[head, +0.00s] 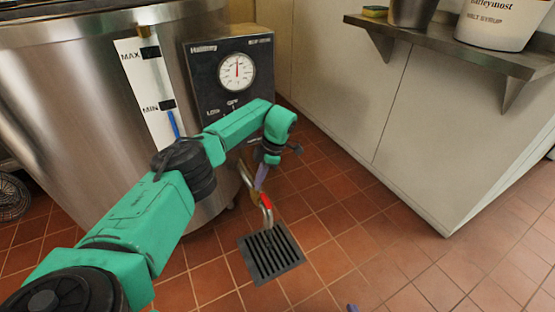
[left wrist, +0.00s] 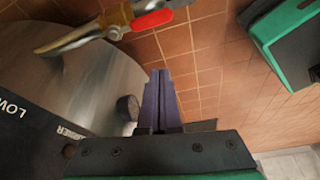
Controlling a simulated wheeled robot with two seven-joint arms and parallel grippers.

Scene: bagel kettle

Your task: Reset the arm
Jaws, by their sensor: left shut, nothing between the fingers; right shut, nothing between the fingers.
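My left arm reaches in from the left in the head view. Its gripper (head: 261,178) points down in front of the steel kettle (head: 85,90), near the drain pipe with a red-handled valve (head: 266,204). In the left wrist view the two purple fingers (left wrist: 159,75) lie together, shut with nothing between them. The valve's red handle (left wrist: 152,20) shows beyond the fingertips, apart from them. Only a small purple tip of my right gripper (head: 352,308) shows at the bottom edge of the head view; the rest is out of frame.
The kettle's control panel with a dial (head: 237,72) stands behind my left forearm. A floor drain grate (head: 270,255) lies below the pipe. A steel shelf (head: 480,55) at upper right holds a malt syrup tub (head: 495,25), a metal pot and a sponge. Tiled floor at right is clear.

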